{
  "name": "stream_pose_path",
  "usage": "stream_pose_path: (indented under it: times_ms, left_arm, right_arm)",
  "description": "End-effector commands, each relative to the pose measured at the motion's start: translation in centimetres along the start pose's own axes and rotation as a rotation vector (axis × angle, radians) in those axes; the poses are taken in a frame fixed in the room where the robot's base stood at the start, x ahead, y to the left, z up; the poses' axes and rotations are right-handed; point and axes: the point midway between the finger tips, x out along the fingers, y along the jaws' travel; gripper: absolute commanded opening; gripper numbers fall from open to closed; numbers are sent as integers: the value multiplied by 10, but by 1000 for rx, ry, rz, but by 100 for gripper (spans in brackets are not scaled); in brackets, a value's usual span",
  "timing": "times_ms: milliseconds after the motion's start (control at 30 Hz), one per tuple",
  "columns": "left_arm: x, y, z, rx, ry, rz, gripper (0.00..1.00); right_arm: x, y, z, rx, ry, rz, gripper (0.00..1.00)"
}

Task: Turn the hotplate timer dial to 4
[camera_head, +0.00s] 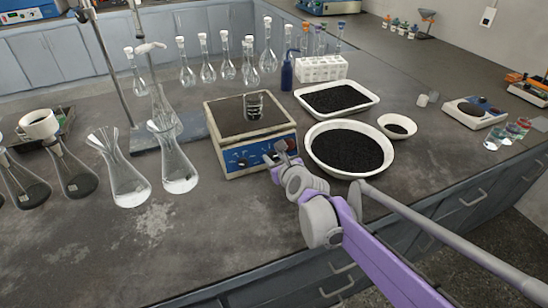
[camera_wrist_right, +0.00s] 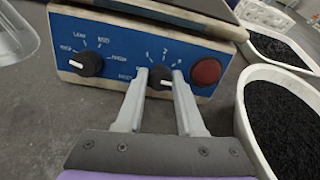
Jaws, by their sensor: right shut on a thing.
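The hotplate (camera_head: 228,118) stands mid-bench, with a blue front panel that also shows in the right wrist view (camera_wrist_right: 115,35). My right gripper (camera_head: 284,152) is at the right part of this panel. In the right wrist view its two fingers (camera_wrist_right: 160,78) are on either side of a black dial (camera_wrist_right: 160,88), shut on it. Small marks surround this dial, partly hidden by the fingers; I cannot read its setting for sure. A second black dial (camera_wrist_right: 86,64) with word labels sits left of it, its pale pointer toward the left. My left gripper is not in view.
A red button (camera_wrist_right: 207,71) is just right of the gripped dial. A glass beaker (camera_head: 254,105) stands on the hotplate. A round white bowl (camera_head: 312,155) of black grains is close on the right. Flasks (camera_head: 128,180) stand left. Bare bench lies in front.

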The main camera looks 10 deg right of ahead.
Motion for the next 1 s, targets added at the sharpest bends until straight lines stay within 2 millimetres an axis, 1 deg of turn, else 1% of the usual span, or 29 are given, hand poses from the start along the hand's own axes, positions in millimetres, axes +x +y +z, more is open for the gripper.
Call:
stream_pose_path:
  times_ms: [100,133,200,300,567,667,767,1000]
  left_arm:
    - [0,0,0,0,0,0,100]
    - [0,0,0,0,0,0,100]
    - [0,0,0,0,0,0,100]
    - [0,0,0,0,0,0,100]
    - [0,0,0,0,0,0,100]
    - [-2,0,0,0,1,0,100]
    - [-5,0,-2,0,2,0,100]
    - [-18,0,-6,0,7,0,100]
  right_arm:
    - [0,0,0,3,0,0,0]
    - [0,0,0,3,0,0,39]
    - [0,0,0,3,0,0,51]
    - [0,0,0,2,0,0,67]
    - [0,0,0,1,0,0,67]
    - [-6,0,1,1,-1,0,67]
    - [-20,0,2,2,-1,-1,67]
    - [-69,-1,2,2,-1,-1,67]
